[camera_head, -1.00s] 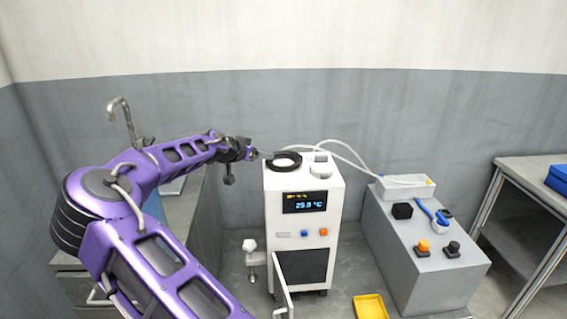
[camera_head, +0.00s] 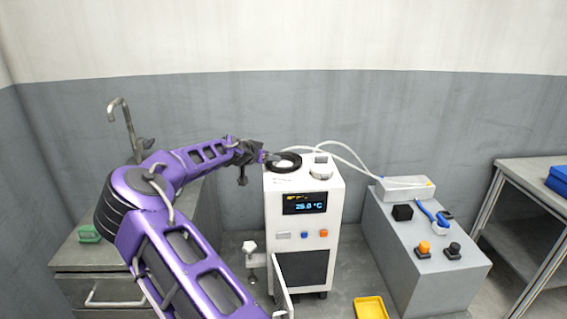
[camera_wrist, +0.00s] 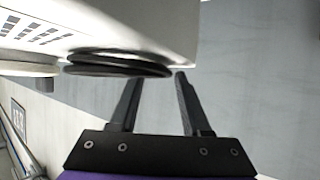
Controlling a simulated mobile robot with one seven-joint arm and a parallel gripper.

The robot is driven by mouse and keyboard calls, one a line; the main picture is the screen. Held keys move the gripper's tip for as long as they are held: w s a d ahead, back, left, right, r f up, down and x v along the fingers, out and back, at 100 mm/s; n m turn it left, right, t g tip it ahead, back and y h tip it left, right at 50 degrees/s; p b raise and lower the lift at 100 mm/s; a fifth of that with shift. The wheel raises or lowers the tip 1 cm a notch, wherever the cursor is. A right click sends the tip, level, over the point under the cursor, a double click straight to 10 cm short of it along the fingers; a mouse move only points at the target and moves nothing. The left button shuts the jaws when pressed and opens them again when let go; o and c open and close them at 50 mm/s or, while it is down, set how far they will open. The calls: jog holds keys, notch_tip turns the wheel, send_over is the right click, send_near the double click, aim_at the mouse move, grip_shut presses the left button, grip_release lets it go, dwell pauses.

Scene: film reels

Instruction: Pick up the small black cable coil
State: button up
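The black cable coil (camera_head: 290,169) is a flat dark ring lying on top of the white machine (camera_head: 305,185), near its back left corner. In the wrist view the coil (camera_wrist: 118,68) shows edge-on against the white surface. My gripper (camera_head: 268,157) is at the coil's left side in the head view. In the wrist view my gripper (camera_wrist: 158,76) is open, with its two fingers apart. The coil's near edge reaches across the left fingertip toward the right one. I cannot tell whether they touch. Nothing is held.
A silver-white round fitting (camera_head: 321,172) and white hoses (camera_head: 345,150) are on the machine beside the coil. A grey bench (camera_head: 400,250) at right holds several small items. A yellow tray (camera_head: 370,307) is on the floor. A sink tap (camera_head: 125,120) stands at left.

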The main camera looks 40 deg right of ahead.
grip_shut()
jog(key=shift+a, duration=0.1)
